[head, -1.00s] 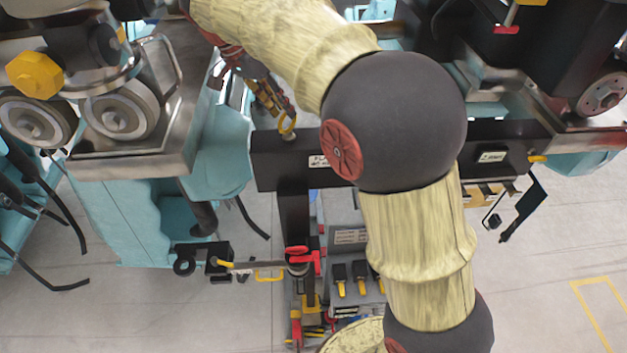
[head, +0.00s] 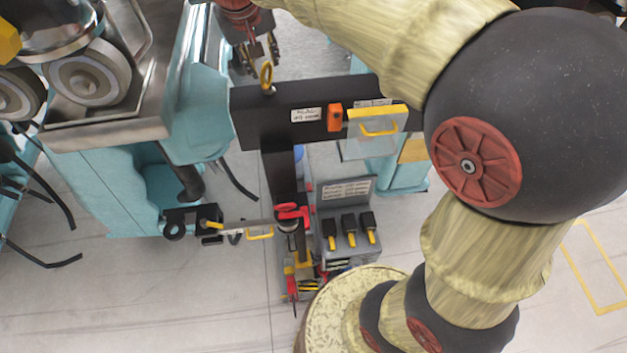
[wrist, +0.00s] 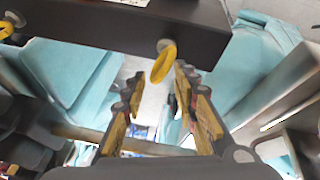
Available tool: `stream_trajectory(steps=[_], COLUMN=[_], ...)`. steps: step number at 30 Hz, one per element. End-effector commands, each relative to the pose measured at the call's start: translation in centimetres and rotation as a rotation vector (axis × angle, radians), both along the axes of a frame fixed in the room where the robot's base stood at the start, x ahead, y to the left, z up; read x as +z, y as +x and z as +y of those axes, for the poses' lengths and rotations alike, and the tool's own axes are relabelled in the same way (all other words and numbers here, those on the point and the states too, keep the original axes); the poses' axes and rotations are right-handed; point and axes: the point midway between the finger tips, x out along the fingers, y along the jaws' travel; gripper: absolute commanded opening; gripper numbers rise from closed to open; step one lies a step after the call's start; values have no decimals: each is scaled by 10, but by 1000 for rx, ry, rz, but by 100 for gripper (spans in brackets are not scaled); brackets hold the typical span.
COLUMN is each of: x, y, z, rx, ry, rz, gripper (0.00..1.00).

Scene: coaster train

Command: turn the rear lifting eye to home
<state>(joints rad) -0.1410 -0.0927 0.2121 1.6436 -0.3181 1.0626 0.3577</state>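A yellow lifting eye (head: 267,75) stands on top of the left end of a black beam (head: 252,115). In the wrist view the eye (wrist: 163,63) is a tilted yellow ring on a pale round base against the beam (wrist: 120,24). My gripper (head: 260,52) is just behind the eye in the head view. In the wrist view my gripper (wrist: 160,82) is open, with one finger on each side of the eye's line and a gap to both. No contact with the eye shows. Another yellow ring (wrist: 8,28) is at the wrist view's left edge.
The beam carries a label, an orange block (head: 334,117) and a clear plate with a yellow handle (head: 378,128). A grey box with black-and-yellow handles (head: 350,230) is below. Teal coaster cars with wheels (head: 88,80) stand at left.

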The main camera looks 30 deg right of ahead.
Motion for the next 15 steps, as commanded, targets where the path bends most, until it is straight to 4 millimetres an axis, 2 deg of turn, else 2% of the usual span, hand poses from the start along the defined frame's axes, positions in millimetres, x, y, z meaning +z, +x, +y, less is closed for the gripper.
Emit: stream_trajectory(steps=[15], x=[1], y=[-2], z=[-7], rx=[402], ry=[0], rz=[2], gripper=[27])
